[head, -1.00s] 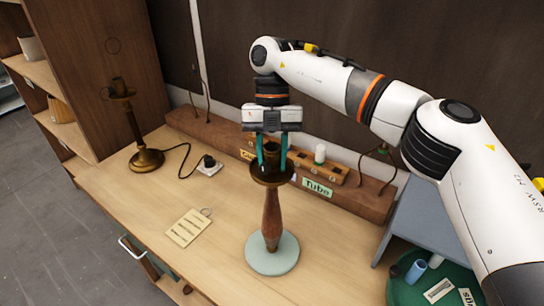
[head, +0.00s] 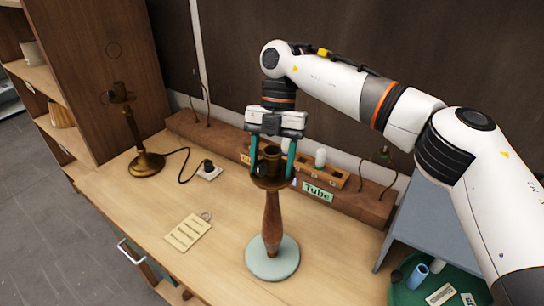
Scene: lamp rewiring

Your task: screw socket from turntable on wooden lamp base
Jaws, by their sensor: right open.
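The wooden lamp base (head: 272,222) stands upright on its pale green round foot (head: 272,258) near the middle of the bench. A dark brass cup tops the wooden stem, and the dark socket (head: 270,158) sits in it, upright. My right gripper (head: 272,168) points down over the lamp top, its two teal fingers apart on either side of the socket. It is open; I cannot tell whether a finger touches the socket. The green turntable (head: 392,296) is at the lower right, partly cut off by the frame and my right arm. My left gripper is out of view.
A brass lamp (head: 147,163) with a cord to a wall plug block (head: 208,169) stands at the left. A paper tag (head: 188,232) lies in front.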

